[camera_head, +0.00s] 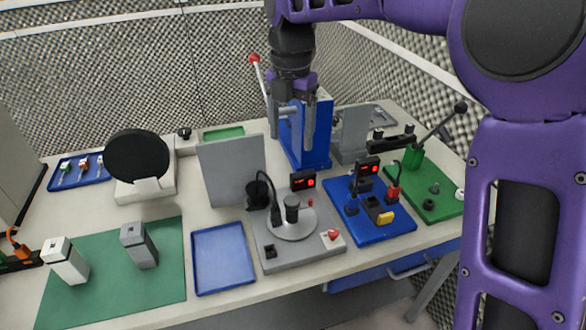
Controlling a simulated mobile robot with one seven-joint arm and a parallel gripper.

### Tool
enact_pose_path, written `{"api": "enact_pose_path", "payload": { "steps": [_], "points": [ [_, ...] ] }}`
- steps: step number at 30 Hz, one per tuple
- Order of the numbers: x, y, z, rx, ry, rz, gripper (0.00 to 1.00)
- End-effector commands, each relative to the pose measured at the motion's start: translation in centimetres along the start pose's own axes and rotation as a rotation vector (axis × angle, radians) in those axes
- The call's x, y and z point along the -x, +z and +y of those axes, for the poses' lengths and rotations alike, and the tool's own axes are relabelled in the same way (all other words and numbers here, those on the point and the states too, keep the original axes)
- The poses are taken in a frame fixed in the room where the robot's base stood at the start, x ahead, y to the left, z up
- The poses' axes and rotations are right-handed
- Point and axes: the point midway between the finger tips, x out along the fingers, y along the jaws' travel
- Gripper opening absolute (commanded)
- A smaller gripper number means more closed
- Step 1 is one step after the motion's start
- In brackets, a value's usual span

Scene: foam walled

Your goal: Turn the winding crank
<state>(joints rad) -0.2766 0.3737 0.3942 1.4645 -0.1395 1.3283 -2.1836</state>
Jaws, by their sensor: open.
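My gripper (290,140) points down at the back middle of the table, its two grey fingers apart with nothing between them. It is in front of a blue press-like stand (318,150) and hides part of it; I cannot tell if they touch. A black crank-like bar (392,139) with upright knobs is right of my gripper, apart from it, by a grey block. A slanted lever (438,124) with a black ball end rises from a green plate (440,205) at the right. I cannot tell for sure which of these is the winding crank.
A grey upright panel (230,170), a grey device (262,250) and a blue device board (370,225) stand below my gripper. A red-knobbed lever (256,65) is close to its left. A blue tray (222,260), green mat (100,295) and black disc (137,157) are left.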

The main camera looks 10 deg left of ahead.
Motion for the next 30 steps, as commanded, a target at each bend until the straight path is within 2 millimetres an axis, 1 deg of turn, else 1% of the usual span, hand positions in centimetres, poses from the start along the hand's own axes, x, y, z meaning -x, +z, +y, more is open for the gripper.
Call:
{"api": "enact_pose_path", "payload": {
  "steps": [1, 4, 8, 24, 27, 30],
  "points": [
    [0.1, 0.0, -0.1, 0.026, -0.004, -0.001, 0.79],
    [-0.4, -0.1, -0.2, 0.047, -0.010, -0.001, 0.79],
    [-2.1, -0.1, -0.2, 0.047, -0.011, 0.000, 0.79],
    [-13.6, -0.1, -0.2, 0.044, -0.009, 0.001, 0.79],
    [-15.2, -0.1, -0.2, 0.044, -0.009, 0.000, 0.79],
    [-16.3, 0.0, -0.2, 0.044, -0.008, -0.001, 0.79]
  ]
}}
